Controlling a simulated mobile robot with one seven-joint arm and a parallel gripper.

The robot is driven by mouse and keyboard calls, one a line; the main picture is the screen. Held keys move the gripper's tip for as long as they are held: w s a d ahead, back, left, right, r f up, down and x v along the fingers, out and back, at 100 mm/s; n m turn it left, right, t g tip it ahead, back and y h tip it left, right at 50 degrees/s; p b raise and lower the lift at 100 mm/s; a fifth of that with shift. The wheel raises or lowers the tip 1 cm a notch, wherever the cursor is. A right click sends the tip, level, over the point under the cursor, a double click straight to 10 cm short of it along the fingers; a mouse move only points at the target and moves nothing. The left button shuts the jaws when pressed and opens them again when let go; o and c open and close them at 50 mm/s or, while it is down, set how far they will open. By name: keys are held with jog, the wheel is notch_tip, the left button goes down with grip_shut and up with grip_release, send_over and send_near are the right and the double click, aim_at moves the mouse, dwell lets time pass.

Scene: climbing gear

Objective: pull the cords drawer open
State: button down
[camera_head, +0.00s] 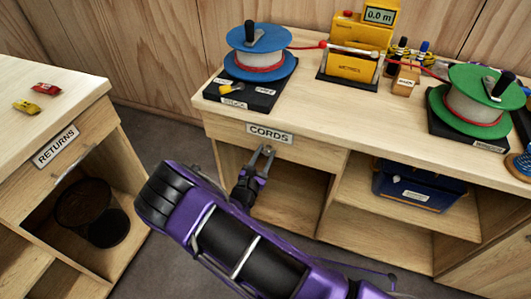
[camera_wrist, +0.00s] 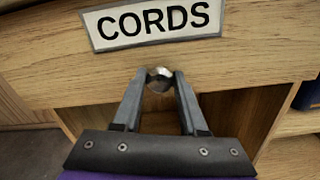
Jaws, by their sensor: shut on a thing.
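The cords drawer (camera_head: 295,149) is a wooden front under the worktop, with a white CORDS label, which also shows in the wrist view (camera_wrist: 153,22). The drawer front looks flush with the cabinet in the head view. A small round metal knob (camera_wrist: 159,79) sits below the label. My gripper (camera_head: 265,151) reaches up to the drawer front from below. In the wrist view my gripper (camera_wrist: 159,76) has its two grey fingertips closed on the knob's sides. The knob is mostly hidden by the fingers in the head view.
The worktop (camera_head: 325,98) above holds a blue cord reel (camera_head: 248,68), a yellow meter (camera_head: 352,62) and a green reel (camera_head: 470,110). Open shelves lie below, with a blue bin (camera_head: 418,188) at right. A RETURNS counter (camera_head: 70,85) stands at left, with grey floor between.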

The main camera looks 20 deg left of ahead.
jog(key=s+a, duration=0.2)
jog(key=s, duration=2.7)
jog(key=shift+s+f, duration=0.2)
jog(key=shift+s, duration=0.2)
jog(key=shift+a, duration=0.1)
jog(key=c, duration=0.6)
grip_release()
jog(key=shift+o, duration=0.8)
jog(key=shift+r, duration=0.1)
